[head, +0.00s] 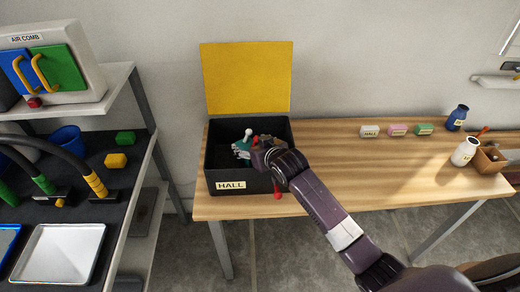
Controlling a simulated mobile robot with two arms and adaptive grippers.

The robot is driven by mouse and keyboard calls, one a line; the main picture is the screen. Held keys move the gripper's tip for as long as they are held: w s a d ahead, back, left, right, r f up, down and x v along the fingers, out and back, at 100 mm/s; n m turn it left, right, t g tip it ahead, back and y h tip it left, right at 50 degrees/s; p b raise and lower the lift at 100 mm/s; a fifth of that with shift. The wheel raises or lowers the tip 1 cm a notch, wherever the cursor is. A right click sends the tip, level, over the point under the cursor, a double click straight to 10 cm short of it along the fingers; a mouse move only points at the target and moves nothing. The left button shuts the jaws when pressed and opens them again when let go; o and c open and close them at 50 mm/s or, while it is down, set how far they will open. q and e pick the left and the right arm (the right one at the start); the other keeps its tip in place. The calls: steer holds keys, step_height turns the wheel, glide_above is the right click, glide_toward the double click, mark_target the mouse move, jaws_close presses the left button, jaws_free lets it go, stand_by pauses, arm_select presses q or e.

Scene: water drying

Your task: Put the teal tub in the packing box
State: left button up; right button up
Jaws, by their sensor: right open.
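The packing box (212,182) is black and stands on the left end of the wooden table, with a "HALL" label on its front. Its yellow lid (247,80) stands open at the back. A teal thing with a white knob (241,150), seemingly the teal tub, is inside the box near its middle. My right gripper (256,146) reaches into the box from the right and is open, right beside the teal tub. The wrist hides part of the box's inside, and I cannot tell whether the fingers touch the tub. My left gripper is not in view.
Small white (370,131), pink (398,129) and green (424,129) labelled blocks line the table's back. A shelf unit (140,190) stands left. The table's middle is clear.

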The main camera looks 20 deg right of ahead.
steer(key=v, duration=1.1)
steer(key=shift+s, duration=0.2)
